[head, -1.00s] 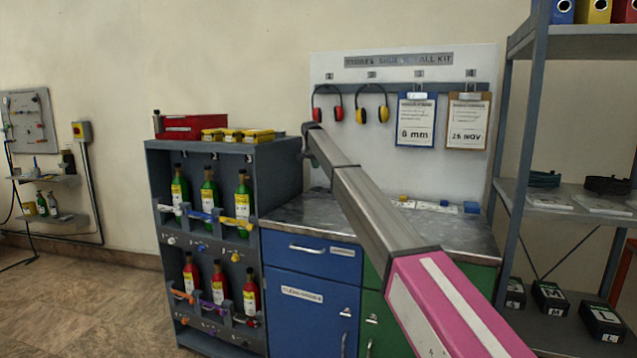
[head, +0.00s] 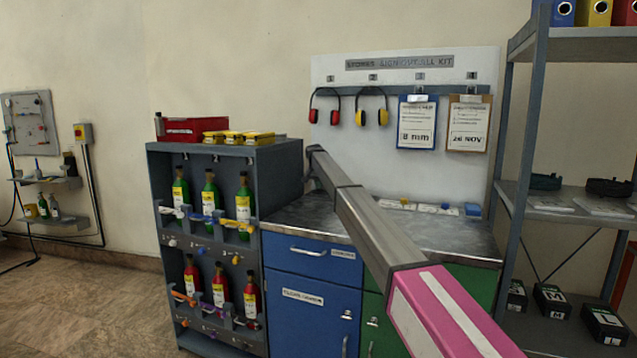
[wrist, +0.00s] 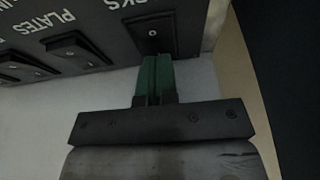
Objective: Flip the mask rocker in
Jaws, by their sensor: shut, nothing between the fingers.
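In the wrist view, a dark panel carries a row of black rockers with white lettering. The rocker (wrist: 152,33) under a label whose visible end looks like "KS" is at the top centre; the rest of that label is cut off, and I take it for the mask rocker. My gripper (wrist: 154,62) is shut and empty, its green fingertips at this rocker's lower edge, touching or very close. I cannot tell which way the rocker is tipped. In the head view the rockers do not show, and my arm ends beside the cabinet's right side.
A second rocker (wrist: 75,50), labelled PLATES, sits just left, with another beyond it. The grey cabinet (head: 225,155) holds several bottles. The metal worktop (head: 440,232) right of it is mostly clear. A shelf rack (head: 507,180) stands at the right.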

